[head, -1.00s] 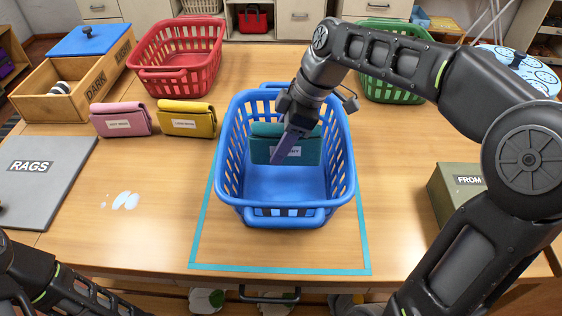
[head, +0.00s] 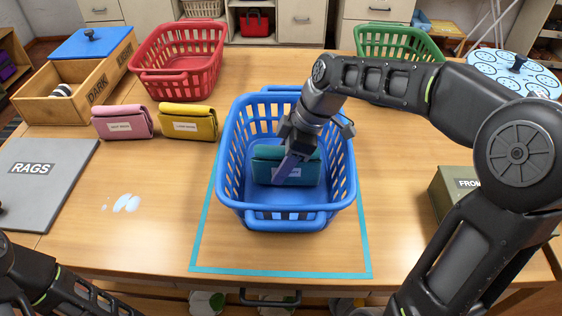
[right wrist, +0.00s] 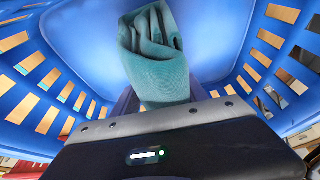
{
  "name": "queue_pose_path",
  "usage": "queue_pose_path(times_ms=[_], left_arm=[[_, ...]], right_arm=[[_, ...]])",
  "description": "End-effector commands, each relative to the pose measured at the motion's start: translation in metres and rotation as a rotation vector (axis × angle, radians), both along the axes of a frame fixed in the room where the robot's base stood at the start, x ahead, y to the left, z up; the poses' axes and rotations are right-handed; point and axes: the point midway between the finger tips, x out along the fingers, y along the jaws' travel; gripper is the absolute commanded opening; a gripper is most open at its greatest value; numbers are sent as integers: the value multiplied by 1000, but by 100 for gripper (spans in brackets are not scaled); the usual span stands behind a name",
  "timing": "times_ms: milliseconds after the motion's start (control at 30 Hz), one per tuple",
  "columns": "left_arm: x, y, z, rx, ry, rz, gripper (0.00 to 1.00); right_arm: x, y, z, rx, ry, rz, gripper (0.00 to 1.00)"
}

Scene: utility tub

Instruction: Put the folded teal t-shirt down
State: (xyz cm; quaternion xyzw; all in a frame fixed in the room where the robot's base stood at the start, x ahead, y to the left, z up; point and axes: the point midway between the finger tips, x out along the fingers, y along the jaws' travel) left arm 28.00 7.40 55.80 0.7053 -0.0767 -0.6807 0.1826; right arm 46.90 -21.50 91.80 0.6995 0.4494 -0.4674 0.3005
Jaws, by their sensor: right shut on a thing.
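The folded teal t-shirt (head: 268,169) is inside the blue basket (head: 285,221), low near the basket floor. My right gripper (head: 284,176) reaches down into the basket and is shut on the t-shirt. In the right wrist view the folded teal t-shirt (right wrist: 160,72) shows end-on with its layers, blue basket walls on both sides. The fingers are mostly hidden there. I cannot tell whether the t-shirt touches the basket floor. Of my left arm, only links show at the lower left; its gripper is not seen.
The blue basket stands within a teal tape outline (head: 281,273) on the table. A pink folded item (head: 122,122) and a yellow one (head: 188,122) lie to its left. Red (head: 180,62) and green (head: 398,42) baskets stand behind. A grey RAGS board (head: 45,185) lies at left.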

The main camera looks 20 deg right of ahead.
Motion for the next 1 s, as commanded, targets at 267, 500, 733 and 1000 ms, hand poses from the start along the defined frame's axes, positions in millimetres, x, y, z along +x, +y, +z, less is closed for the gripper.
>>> queue_pose_path(times_ms=[267, 500, 733, 1000], left_arm=[[0, 0, -2, 0, 0, 0, 36], [0, 0, -2, 0, 0, 0, 36], [0, 0, 1, 0, 0, 0, 36], [0, 0, 1, 0, 0, 0, 36]], right_arm=[[0, 0, -2, 0, 0, 0, 61], [0, 0, -2, 0, 0, 0, 73], [0, 0, 2, 0, 0, 0, 73], [-5, -12, 32, -1, -5, -2, 73]])
